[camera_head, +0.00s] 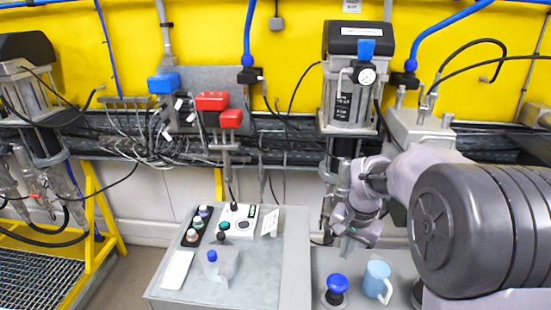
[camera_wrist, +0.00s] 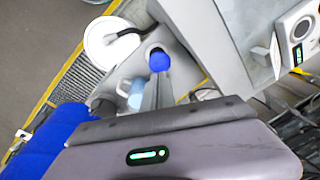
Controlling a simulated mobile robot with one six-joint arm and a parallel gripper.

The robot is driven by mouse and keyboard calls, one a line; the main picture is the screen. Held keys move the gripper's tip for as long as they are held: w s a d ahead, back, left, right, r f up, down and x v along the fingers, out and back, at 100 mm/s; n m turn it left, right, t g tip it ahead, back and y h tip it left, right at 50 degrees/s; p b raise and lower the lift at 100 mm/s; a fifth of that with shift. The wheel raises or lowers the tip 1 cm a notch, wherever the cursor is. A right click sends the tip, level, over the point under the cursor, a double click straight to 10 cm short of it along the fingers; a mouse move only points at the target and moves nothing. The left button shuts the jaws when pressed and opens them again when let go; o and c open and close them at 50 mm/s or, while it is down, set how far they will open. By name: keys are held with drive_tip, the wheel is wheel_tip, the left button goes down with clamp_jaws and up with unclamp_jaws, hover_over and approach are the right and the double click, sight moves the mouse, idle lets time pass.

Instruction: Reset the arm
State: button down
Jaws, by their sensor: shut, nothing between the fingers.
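My arm reaches in from the right of the head view, and its gripper (camera_head: 346,243) points down over the right part of the grey worktop. The fingers are together with nothing between them. In the wrist view the gripper (camera_wrist: 158,88) shows as a narrow grey strip beyond the wrist housing. A blue round knob (camera_head: 337,284) on a dark base stands below it, apart from the fingers. A blue knob also shows near the fingertips in the wrist view (camera_wrist: 159,61). A light blue jug (camera_head: 377,279) stands to the right of the knob.
The grey table (camera_head: 272,282) holds a control box (camera_head: 238,221), a clear bottle with a blue cap (camera_head: 220,264), a dark tray of small bottles (camera_head: 190,236) and a white pad (camera_head: 177,270). A drum agitator (camera_head: 348,100), cables and pipes line the yellow wall behind.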

drive_tip(key=s+a+r+t+b, duration=0.15)
drive_tip(key=s+r+b, duration=0.3)
drive_tip(key=s, duration=0.65)
drive_tip(key=s+f+t+b, duration=0.1)
drive_tip(key=s+f+b, duration=0.1)
drive_tip(key=s, duration=0.6)
drive_tip(key=s+a+f+n+t+y+b, duration=0.1)
drive_tip(key=s+f+t+b, duration=0.1)
drive_tip(key=s, duration=0.7)
drive_tip(key=shift+a+f+y+b, duration=0.3)
drive_tip(key=shift+f+b, duration=0.15)
drive_tip(key=shift+b, duration=0.7)
drive_tip(key=shift+w, duration=0.1)
